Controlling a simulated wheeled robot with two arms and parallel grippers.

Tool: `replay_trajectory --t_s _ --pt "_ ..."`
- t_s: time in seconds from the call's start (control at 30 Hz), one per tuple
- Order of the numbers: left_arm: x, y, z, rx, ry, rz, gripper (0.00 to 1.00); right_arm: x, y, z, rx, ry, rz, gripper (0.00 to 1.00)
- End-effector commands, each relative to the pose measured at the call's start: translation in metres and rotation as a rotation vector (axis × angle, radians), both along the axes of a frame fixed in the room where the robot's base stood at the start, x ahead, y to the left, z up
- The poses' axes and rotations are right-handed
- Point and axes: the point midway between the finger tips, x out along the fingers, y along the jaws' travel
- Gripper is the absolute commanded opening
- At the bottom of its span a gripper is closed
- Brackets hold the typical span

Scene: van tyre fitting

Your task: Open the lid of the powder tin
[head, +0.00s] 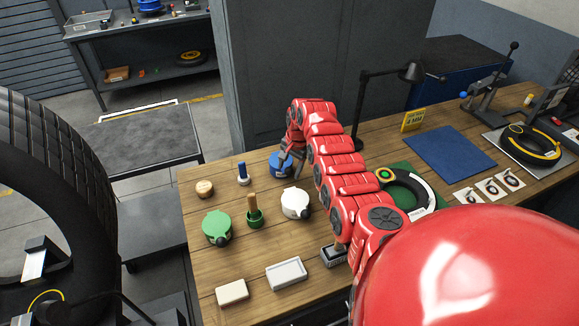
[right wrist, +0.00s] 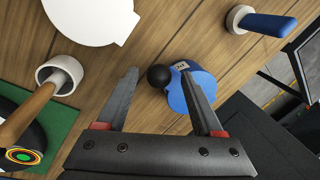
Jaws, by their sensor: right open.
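A blue tin (head: 277,160) stands near the back edge of the wooden bench, partly hidden by my right gripper (head: 289,165) in the head view. In the right wrist view the blue tin (right wrist: 203,88) has a pale label and a black ball knob (right wrist: 158,76) at its side. The right gripper (right wrist: 160,82) is open above it, the knob showing between the fingertips and the right finger across the tin. I cannot tell whether they touch. A green tin (head: 216,225) and a white tin (head: 295,201) look lidded. My left gripper is out of view.
A green cup with a wooden handle (head: 254,213), a blue-handled piece (head: 242,175) and a round wooden piece (head: 204,188) stand close by. A white tray (head: 286,272) lies in front. A big tyre (head: 52,150) stands left.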

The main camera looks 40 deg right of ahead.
Motion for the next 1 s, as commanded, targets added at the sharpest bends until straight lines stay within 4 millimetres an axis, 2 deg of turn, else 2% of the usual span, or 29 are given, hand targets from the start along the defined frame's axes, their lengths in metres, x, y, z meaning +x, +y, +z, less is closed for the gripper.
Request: replay_trajectory --t_s 0.37,0.73,1.0 --pt "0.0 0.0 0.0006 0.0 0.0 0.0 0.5 -0.0001 0.0005 -0.0033 0.002 0.002 -0.001 0.67" --pt "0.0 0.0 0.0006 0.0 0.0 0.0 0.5 -0.0002 0.0004 -0.003 0.001 0.001 -0.001 0.0" --pt "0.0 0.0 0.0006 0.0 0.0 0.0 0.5 -0.0002 0.0003 -0.0029 0.001 0.001 -0.001 0.0"
